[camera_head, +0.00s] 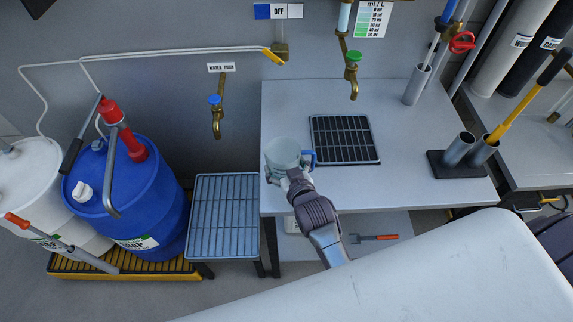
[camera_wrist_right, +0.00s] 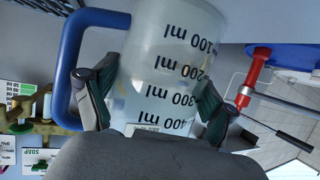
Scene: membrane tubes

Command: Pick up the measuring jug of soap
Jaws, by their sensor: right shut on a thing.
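The measuring jug (camera_head: 283,153) is clear and pale with a blue handle on its right side. In the head view it is at the left edge of the grey worktop; whether it touches the top or is held above it I cannot tell. My right gripper (camera_head: 284,177) is shut on the jug from the front. In the right wrist view the jug (camera_wrist_right: 165,65) sits between the two fingers of the gripper (camera_wrist_right: 155,100), with its millilitre marks upside down and its handle at left. How much soap is inside is unclear. My left gripper is not in view.
A black drain grid (camera_head: 344,139) lies right of the jug, below a green-handled tap (camera_head: 352,70). A slatted metal stand (camera_head: 224,215) is at left below a blue-handled tap (camera_head: 217,115). A blue soap drum (camera_head: 130,195) stands further left. Metal cup holders (camera_head: 458,150) occupy the worktop's right side.

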